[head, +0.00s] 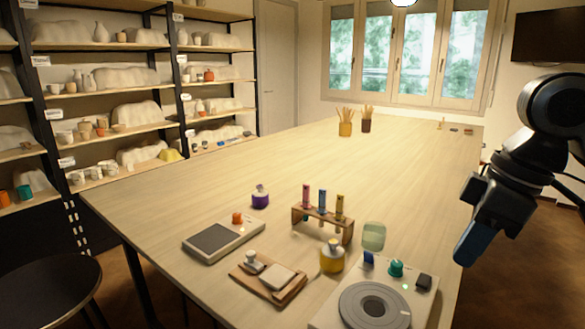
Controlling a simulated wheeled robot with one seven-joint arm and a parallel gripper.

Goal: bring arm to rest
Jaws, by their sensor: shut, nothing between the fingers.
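My gripper (470,243) is at the right of the head view, at the end of my dark arm. It hangs over or just beyond the table's right edge, tilted downward, with its fingers together and nothing held between them. The fingertips look dark blue. It is apart from the things on the table, to the right of the hotplate-like device and the test tube rack. The arm's base is out of view.
The long wooden table (230,160) holds a tube rack (322,224), a scale (212,245), a wooden tray (290,291), a yellow jar (332,257), a purple jar (260,198) and a round-plated device (416,306). A stool (45,290) stands left. The table's middle is clear.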

